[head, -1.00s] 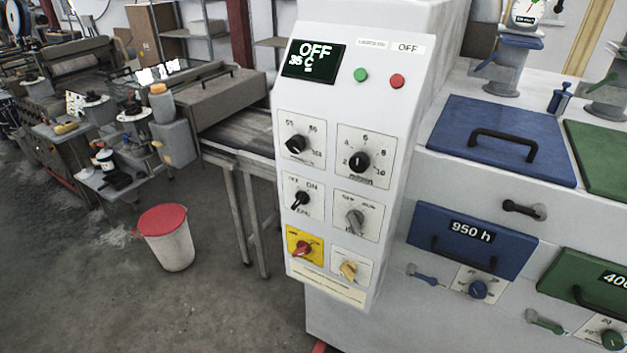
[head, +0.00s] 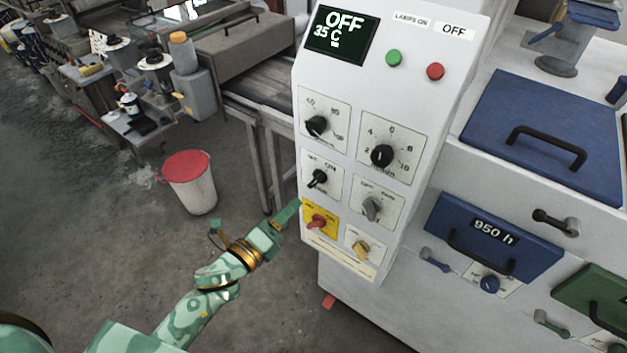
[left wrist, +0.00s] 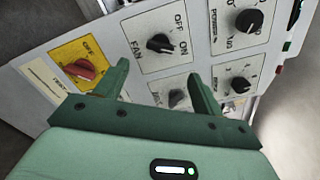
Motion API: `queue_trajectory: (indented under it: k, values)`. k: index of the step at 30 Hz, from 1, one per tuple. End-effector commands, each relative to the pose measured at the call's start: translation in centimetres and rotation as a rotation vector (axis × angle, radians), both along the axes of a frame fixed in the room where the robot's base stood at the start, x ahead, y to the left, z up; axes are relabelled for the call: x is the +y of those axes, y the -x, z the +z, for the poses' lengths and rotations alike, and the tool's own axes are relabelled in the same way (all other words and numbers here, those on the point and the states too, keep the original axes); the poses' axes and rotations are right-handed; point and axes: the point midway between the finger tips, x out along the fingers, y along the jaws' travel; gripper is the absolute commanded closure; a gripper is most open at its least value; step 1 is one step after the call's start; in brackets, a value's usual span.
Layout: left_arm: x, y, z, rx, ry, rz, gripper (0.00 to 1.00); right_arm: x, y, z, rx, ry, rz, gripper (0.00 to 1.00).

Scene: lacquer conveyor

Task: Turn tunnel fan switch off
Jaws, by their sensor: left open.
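The fan switch (head: 318,178) is a black knob on a white plate in the left column of the control panel (head: 293,230). In the left wrist view this knob (left wrist: 160,43) sits beside the labels FAN, OFF and ON, with its bar lying toward the ON side. My left gripper (head: 291,209) is at the panel's lower left edge, below the fan switch. In the left wrist view its two green fingers (left wrist: 157,77) are spread and empty, with the fan knob beyond the gap between their tips. My right gripper is not in view.
A red knob on a yellow plate (head: 317,222) lies just below the fan switch. A grey knob (head: 372,208) is to its right, and black dials (head: 317,125) are above. The display (head: 341,36) reads OFF and 35 C. A red-lidded bin (head: 189,185) stands on the floor.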

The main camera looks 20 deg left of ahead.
Motion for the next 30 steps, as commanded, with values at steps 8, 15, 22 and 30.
queue_trajectory:
  k: [8, 15, 22, 30]
  values:
    - [-2.4, -6.6, 0.1, 0.000, 0.003, 0.002, 0.31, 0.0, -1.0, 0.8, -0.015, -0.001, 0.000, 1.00]
    - [-3.5, -9.6, -0.1, 0.002, 0.001, 0.001, 0.31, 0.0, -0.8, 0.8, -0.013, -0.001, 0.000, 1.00]
    - [-3.7, -10.1, -0.1, 0.002, 0.001, 0.001, 0.31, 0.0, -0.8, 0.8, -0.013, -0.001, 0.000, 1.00]
    - [-3.6, -10.1, -0.1, 0.002, 0.001, 0.001, 0.70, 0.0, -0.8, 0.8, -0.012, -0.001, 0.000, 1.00]
